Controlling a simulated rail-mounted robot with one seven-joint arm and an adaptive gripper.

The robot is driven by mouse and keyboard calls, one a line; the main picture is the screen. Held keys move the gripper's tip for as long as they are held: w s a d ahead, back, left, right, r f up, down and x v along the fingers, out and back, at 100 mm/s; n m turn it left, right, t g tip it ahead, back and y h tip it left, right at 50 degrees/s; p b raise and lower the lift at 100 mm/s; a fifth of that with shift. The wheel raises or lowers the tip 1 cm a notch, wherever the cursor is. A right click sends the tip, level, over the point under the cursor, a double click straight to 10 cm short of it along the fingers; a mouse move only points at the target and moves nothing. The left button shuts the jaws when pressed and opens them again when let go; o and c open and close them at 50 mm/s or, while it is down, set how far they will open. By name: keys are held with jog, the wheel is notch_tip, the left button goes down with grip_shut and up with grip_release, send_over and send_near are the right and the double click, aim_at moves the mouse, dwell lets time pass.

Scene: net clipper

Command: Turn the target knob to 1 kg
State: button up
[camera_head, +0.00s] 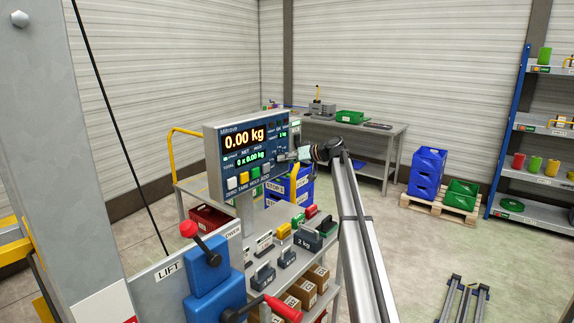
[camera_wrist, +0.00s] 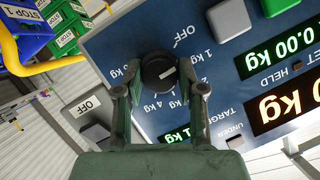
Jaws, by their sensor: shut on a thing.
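The dark round target knob (camera_wrist: 158,73) sits on the blue face of the scale's display box (camera_head: 212,150), among OFF, 1 kg and 4 kg labels that read upside down in the wrist view. My gripper (camera_wrist: 161,80) is shut on the knob, one finger on each side. The knob's short white mark points up and right in that view, roughly toward the 1 kg label. In the head view my gripper (camera_head: 283,157) is at the box's right side and hides the knob. A small green display (camera_head: 283,134) there seems to read 1 kg.
The main readout (camera_head: 244,138) shows 0.00 kg. Colored buttons (camera_head: 248,176) line the box's lower edge. A grey OFF switch (camera_wrist: 92,106) lies close to my gripper. Weights (camera_head: 305,241) stand on the bench below. A blue lift control (camera_head: 208,265) is in front.

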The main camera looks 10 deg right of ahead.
jog(key=shift+w+a+m+y+b, duration=0.15)
jog(key=shift+m+y+b, duration=0.35)
jog(key=shift+m, duration=0.3)
jog(key=shift+r, duration=0.1)
jog(key=o, duration=1.1)
jog(key=shift+w+a, duration=0.1)
jog(key=shift+a, duration=0.15)
jog(key=v, duration=1.2)
jog(key=shift+d, duration=0.25)
